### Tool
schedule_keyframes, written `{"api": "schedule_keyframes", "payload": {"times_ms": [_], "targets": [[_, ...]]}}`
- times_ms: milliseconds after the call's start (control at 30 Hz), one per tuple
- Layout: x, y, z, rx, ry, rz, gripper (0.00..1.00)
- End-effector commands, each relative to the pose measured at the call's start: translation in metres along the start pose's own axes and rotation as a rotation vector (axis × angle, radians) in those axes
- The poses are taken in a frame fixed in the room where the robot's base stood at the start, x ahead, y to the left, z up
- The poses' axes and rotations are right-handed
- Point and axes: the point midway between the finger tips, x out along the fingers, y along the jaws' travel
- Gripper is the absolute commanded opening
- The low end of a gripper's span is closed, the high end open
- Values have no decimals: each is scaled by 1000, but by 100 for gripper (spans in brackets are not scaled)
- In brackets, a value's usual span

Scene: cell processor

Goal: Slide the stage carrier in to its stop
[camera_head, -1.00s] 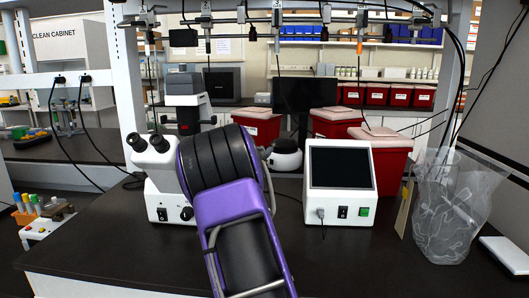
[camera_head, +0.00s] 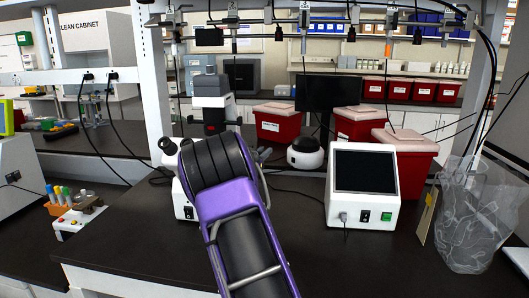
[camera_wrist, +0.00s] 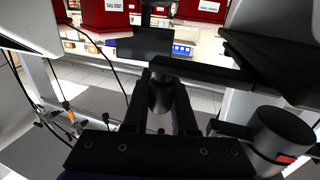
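In the head view the white microscope (camera_head: 183,208) stands on the dark bench, mostly hidden behind my purple arm. The stage carrier cannot be made out there, and my gripper is hidden. In the wrist view my gripper (camera_wrist: 163,80) has its two dark fingers on either side of a short dark cylinder (camera_wrist: 160,97). A dark bar (camera_wrist: 205,72), which may be part of the stage carrier, runs from near the fingertips to a dark plate at upper right. I cannot tell whether the fingers press on the cylinder.
A white box with a dark screen (camera_head: 363,212) stands right of my arm, with a clear bag (camera_head: 470,225) beyond it. Red bins (camera_head: 403,160) stand behind. A tube rack (camera_head: 60,208) stands at left. A dark knob-like cylinder (camera_wrist: 283,132) is near my gripper's right side.

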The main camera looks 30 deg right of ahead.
Motion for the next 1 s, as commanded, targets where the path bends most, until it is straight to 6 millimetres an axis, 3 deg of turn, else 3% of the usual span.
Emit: {"api": "schedule_keyframes", "payload": {"times_ms": [33,167,567,733,1000], "targets": [[0,0,-1,0,1,0,32],[0,0,0,0,1,1,55],[-6,1,0,0,0,1,55],[-34,0,0,-1,-1,-2,55],[-102,-1,0,1,-1,-3,55]]}}
